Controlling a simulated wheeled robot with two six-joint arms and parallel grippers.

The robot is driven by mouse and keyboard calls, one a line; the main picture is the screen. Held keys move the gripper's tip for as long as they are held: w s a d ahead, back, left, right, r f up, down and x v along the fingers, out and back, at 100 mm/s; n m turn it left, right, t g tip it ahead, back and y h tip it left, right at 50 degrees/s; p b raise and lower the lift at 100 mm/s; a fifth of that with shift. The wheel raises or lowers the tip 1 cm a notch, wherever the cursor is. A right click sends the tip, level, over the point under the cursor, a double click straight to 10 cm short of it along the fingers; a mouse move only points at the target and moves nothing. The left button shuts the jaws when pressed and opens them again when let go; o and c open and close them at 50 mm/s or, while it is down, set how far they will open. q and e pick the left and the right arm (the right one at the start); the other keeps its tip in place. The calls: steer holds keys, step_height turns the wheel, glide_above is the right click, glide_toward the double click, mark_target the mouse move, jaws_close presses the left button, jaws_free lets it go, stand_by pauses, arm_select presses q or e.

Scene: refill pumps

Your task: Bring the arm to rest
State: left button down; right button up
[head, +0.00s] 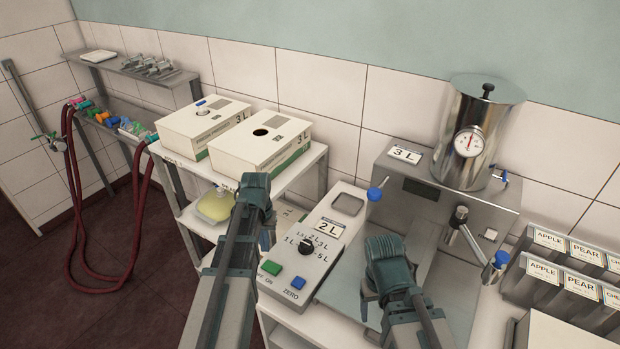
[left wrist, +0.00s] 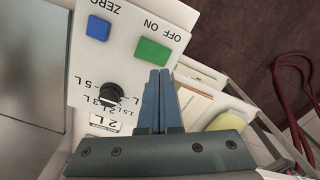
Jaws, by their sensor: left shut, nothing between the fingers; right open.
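My left gripper (head: 262,205) is shut and empty. In the head view it is in front of the left edge of the control panel (head: 326,262) and the white shelf. In the left wrist view its two fingers (left wrist: 160,76) lie side by side beside the panel's green button (left wrist: 152,51), with nothing between them. I cannot tell how high they are above the panel. My right gripper (head: 385,262) is open and appears in front of the steel filling machine (head: 440,208). Its fingertips are mostly hidden by its own body in the head view.
Two white cartons (head: 262,140) stand on the shelf at the left. A steel tank (head: 478,130) stands on the machine, with a lever (head: 461,222) below. Labelled bins (head: 570,275) are at the right. Red hoses (head: 75,200) hang at the far left, above open floor.

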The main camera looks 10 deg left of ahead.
arm_select(q)
steer(key=s+d+f+m+b, duration=0.1)
steer(key=s+d, duration=0.1)
steer(key=d, duration=0.2)
steer(key=s+d+f+m+b, duration=0.1)
steer(key=s+d, duration=0.1)
steer(key=d, duration=0.2)
steer(key=s+d+f+m+b, duration=0.1)
steer(key=s+d, duration=0.1)
steer(key=d, duration=0.3)
steer(key=shift+s+y, duration=0.2)
steer(key=shift+y, duration=0.1)
steer(key=s+d+f+m+b, duration=0.1)
steer(key=s+d+m, duration=0.2)
steer(key=s+d, duration=0.4)
steer(key=shift+s+d+f+y+b, duration=0.2)
steer(key=shift+d+f+y+b, duration=0.15)
steer(key=shift+d, duration=0.35)
